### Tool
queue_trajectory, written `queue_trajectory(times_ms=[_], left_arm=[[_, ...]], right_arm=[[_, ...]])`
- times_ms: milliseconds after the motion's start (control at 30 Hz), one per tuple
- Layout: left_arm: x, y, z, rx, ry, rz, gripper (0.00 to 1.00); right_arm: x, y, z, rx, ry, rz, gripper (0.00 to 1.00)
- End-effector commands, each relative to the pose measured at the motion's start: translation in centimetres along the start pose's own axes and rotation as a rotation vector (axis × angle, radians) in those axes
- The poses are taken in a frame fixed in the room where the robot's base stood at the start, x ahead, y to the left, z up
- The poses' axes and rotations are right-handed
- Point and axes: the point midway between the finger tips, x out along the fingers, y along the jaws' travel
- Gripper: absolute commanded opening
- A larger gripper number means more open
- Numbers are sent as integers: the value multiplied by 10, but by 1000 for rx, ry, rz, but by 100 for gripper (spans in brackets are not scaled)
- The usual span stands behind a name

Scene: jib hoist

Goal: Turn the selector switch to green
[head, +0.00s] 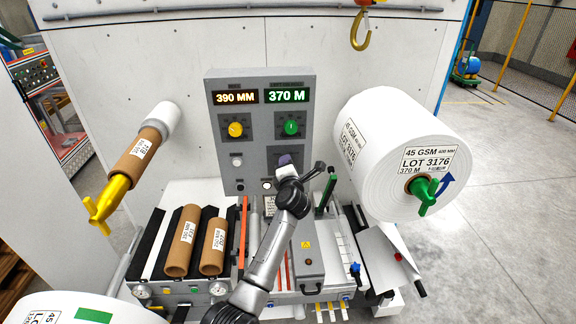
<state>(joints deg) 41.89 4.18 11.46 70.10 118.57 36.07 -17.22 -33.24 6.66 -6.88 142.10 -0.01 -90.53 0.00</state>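A grey control panel (222,160) stands upright at the back centre. It carries a yellow knob (235,129) under an orange "390 MM" display (235,97) and a green knob (291,127) under a green "370 M" display (287,95). Which control is the selector switch, and which way it points, I cannot tell. One arm of mine, apparently the left, reaches up from the bottom centre. Its gripper (286,163) is at the lower right of the panel, below the green knob, and covers part of the panel. Its fingers are too small to read. My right gripper is not in view.
A large white roll (371,145) with a green handle juts out at the right. A brown core (134,158) on a yellow-ended shaft juts out at the left. Brown tubes (183,242) lie on the bench below. A yellow hook (360,32) hangs above.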

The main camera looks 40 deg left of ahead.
Motion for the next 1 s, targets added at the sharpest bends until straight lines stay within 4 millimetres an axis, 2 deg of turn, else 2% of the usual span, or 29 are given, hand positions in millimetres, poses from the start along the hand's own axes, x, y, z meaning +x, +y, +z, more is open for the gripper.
queue_trajectory(times_ms=[200,500,1000], left_arm=[[0,0,0,-175,0,-1,12],[0,1,0,-340,1,-1,12],[0,2,0,-418,0,-1,12]], right_arm=[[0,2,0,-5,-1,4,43],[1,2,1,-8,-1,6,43],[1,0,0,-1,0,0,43]])
